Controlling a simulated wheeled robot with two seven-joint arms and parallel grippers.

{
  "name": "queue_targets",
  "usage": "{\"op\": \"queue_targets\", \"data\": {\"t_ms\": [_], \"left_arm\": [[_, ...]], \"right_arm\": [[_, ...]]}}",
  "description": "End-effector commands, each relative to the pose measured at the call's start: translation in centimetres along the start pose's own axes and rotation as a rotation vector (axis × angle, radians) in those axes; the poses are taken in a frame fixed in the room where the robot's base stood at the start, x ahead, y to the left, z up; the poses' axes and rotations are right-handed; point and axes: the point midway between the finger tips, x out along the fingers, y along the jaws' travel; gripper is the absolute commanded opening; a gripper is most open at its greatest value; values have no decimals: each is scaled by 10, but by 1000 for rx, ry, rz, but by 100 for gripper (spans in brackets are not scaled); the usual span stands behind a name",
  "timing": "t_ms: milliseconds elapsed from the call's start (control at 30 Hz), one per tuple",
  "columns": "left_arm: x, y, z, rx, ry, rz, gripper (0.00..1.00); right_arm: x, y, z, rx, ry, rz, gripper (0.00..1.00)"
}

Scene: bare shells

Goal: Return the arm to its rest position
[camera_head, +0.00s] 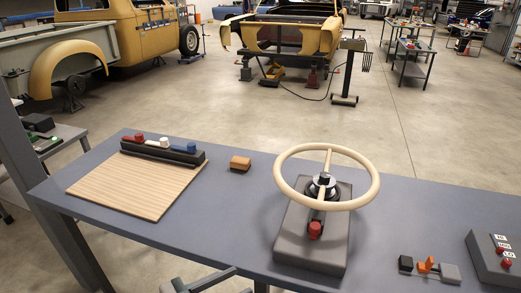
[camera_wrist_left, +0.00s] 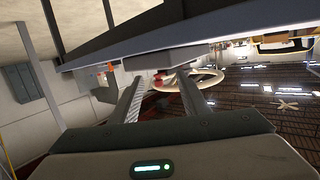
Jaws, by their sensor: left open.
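My left gripper (camera_head: 205,282) shows at the bottom edge of the head view, at the near edge of the blue-grey table (camera_head: 390,212). In the left wrist view its two fingers (camera_wrist_left: 163,97) stand apart with nothing between them. A cream steering wheel (camera_head: 365,198) is mounted on a grey block (camera_head: 292,246) with a red knob (camera_head: 315,229). The wheel also shows beyond the fingers in the left wrist view (camera_wrist_left: 212,75), apart from them. Most of my left arm is outside the head view. My right gripper is in neither view.
A slatted wooden board (camera_head: 130,186) with a dark rack (camera_head: 165,152) of coloured pieces lies at the left. An orange-levered switch (camera_head: 427,264) and a grey button box (camera_head: 488,262) are at the right.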

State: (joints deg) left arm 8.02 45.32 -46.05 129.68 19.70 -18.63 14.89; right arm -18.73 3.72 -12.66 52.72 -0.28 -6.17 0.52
Motion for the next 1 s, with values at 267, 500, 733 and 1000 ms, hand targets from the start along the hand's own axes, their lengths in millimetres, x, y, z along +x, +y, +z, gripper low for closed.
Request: {"op": "queue_targets", "data": {"t_ms": [267, 500, 733, 1000], "left_arm": [[-14, 4, 63, -97, -258, -239, 42], [-84, 14, 143, -259, -590, -444, 42], [-146, 38, 190, -386, -816, -537, 42], [-198, 68, 219, -496, -991, -588, 42]], "right_arm": [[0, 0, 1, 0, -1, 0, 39], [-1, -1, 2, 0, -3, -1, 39], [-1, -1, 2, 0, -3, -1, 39], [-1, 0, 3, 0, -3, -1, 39]]}}
